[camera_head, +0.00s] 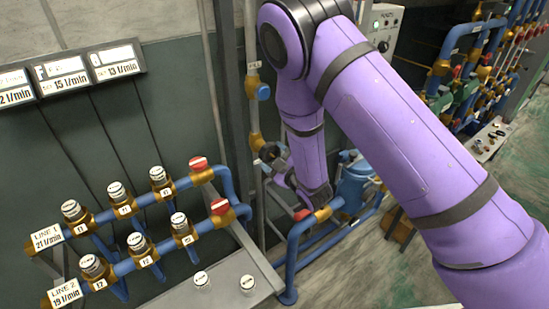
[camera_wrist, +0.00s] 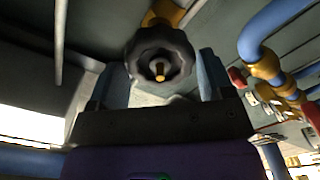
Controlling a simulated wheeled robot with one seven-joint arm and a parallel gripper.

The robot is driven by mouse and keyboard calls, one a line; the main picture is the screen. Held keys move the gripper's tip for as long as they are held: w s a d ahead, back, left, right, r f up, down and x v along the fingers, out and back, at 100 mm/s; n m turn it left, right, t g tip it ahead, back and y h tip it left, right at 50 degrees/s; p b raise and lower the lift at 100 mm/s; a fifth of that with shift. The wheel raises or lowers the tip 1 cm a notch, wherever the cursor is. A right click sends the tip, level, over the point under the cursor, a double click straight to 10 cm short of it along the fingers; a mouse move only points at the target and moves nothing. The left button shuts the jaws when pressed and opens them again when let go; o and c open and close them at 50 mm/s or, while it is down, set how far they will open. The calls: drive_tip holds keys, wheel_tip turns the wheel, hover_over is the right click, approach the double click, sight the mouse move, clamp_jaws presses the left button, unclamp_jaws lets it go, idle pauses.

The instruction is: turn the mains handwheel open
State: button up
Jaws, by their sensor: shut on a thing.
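The mains handwheel (camera_wrist: 144,66) is a black, lobed wheel with a brass stem at its centre, at the top middle of the wrist view. In the head view a dark round wheel (camera_head: 269,152) shows on the upright brass-and-grey pipe, partly hidden by my arm. My gripper (camera_wrist: 161,68) has one finger on each side of the wheel and is shut on it. In the head view my gripper (camera_head: 275,172) is at the pipe, below my purple forearm, and its fingertips are hard to make out.
Two blue manifold lines with white-capped valves and red knobs (camera_head: 199,163) stand at the left. A blue canister (camera_head: 355,183) and blue pipe are close to the right of my wrist. Two loose white-capped pieces (camera_head: 202,281) stand on a grey shelf. More pipework fills the upper right.

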drive_tip(key=shift+n, duration=0.3)
drive_tip(key=n, duration=0.4)
drive_tip(key=shift+n, duration=0.4)
drive_tip(key=n, duration=0.2)
drive_tip(key=shift+n, duration=1.4)
drive_tip(key=shift+r, duration=0.1)
